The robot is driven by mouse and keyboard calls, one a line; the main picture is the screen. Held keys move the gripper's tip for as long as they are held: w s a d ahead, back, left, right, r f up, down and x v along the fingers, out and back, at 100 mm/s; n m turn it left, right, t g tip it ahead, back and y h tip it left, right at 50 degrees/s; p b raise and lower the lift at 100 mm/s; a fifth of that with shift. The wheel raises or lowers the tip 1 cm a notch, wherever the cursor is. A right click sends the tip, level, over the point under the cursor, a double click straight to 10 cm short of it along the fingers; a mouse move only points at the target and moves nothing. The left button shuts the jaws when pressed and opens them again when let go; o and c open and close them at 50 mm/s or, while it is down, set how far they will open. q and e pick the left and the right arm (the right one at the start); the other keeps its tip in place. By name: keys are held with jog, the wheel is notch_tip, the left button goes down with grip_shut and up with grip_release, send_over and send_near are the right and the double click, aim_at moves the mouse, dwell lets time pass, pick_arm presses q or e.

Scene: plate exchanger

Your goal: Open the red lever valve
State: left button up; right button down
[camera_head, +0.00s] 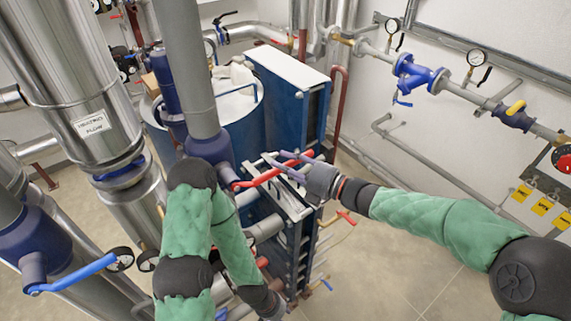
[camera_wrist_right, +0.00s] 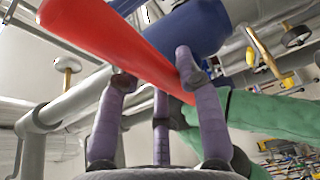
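The red lever (camera_head: 262,177) slants up to the right from the dark blue valve body (camera_head: 210,150) on the grey vertical pipe. My right gripper (camera_head: 290,164) reaches in from the right, its purple fingers spread at the lever's outer part. In the right wrist view the red lever (camera_wrist_right: 125,50) crosses close in front of the fingertips of my right gripper (camera_wrist_right: 155,70). The fingers are apart, not closed around it; contact is unclear. The blue valve body (camera_wrist_right: 190,28) shows behind.
A plate exchanger (camera_head: 288,205) stands just under the right gripper. A blue-handled valve (camera_head: 75,274) is at lower left. Pipes with gauges (camera_head: 476,58) and a blue valve (camera_head: 416,75) run along the right wall. The floor at lower right is clear.

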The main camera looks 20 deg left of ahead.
aim_at(274, 169)
jog(key=shift+r+n+b, duration=0.45)
jog(key=shift+r+n, duration=0.05)
jog(key=shift+r, duration=0.15)
jog(key=r+n, duration=0.1)
jog(key=r, duration=0.1)
jog(key=s+a+r+n+h, duration=0.1)
jog(key=r, duration=0.1)
jog(key=r+n+h, duration=0.1)
jog(key=r+n, duration=0.1)
jog(key=shift+s+a, duration=0.2)
jog(key=shift+s, duration=0.2)
jog(key=shift+s+a+r+n+t+h+p, duration=0.35)
jog(key=shift+s+r+n+h, duration=0.2)
jog(key=shift+r+n, duration=0.25)
jog(key=c, duration=0.8)
grip_release()
jog(key=shift+a+f, duration=0.1)
